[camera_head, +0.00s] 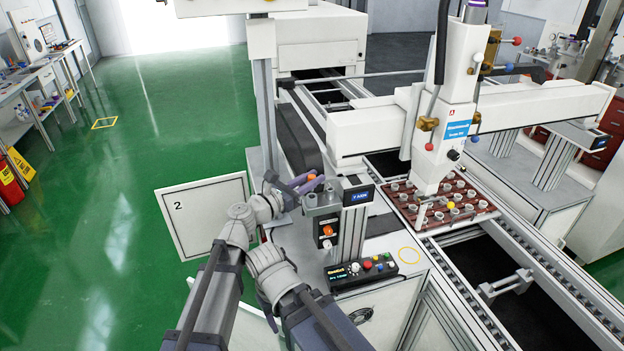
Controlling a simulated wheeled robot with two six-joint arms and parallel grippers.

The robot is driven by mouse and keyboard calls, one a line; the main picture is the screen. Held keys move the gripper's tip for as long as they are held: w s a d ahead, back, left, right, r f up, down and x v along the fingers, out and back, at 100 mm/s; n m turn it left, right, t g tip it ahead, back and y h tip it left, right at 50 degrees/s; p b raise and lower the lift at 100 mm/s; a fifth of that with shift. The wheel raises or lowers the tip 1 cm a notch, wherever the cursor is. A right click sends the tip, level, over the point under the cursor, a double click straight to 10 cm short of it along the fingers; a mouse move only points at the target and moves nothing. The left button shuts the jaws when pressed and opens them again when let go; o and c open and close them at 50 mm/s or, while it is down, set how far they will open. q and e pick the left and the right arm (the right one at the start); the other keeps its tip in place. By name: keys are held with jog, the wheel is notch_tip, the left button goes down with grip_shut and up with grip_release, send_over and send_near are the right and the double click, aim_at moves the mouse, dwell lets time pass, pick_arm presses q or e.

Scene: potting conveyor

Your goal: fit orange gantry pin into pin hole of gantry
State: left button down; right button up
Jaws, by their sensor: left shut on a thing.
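The orange gantry pin (311,177) shows as a small orange spot at the tips of my left gripper (306,182). My left gripper is shut on it, and the fingers hide most of the pin. It is above and left of the grey bracket beside the small post. The white gantry (375,135) spans the conveyor to the right, with its tool head over the tray. I cannot make out its pin hole. My right arm is bent low in front of the machine, and its fingers do not show.
A control box (362,272) with coloured buttons stands on the white cabinet below. The grey bracket (322,207) and its post are close to my left gripper. A brown tray (408,211) of small pots sits on the conveyor.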

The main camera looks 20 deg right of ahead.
pick_arm(q)
jog(key=shift+r+p, duration=1.3)
jog(key=shift+r, duration=0.05)
pick_arm(e)
jog(key=shift+r, duration=1.4)
